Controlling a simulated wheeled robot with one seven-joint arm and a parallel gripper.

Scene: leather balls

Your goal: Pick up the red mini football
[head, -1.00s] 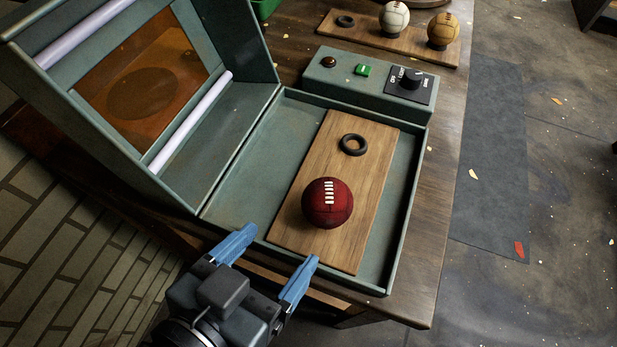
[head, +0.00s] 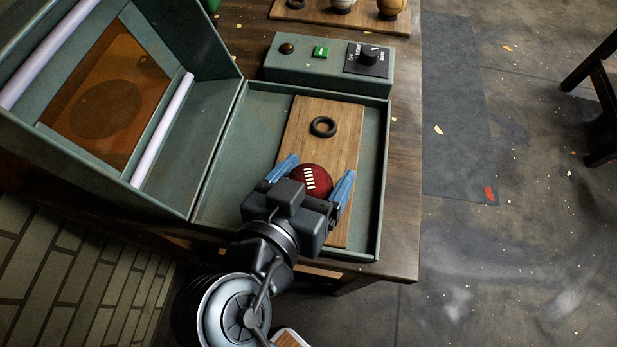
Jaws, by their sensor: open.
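The red mini football (head: 311,179), with white laces, sits on a wooden board (head: 338,146) inside the green-grey open case. My gripper (head: 313,172) is open, with one blue finger on the left side of the ball and the other on its right. The ball's near part is hidden behind my gripper body. I cannot tell whether the fingers touch the ball.
A black ring (head: 323,127) lies on the board beyond the ball. The case tray (head: 236,162) has low walls, and its raised lid (head: 153,48) stands at left. A control box (head: 330,69) is behind. Two other balls, a white one (head: 342,4) and a tan one (head: 390,7), are at the back.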

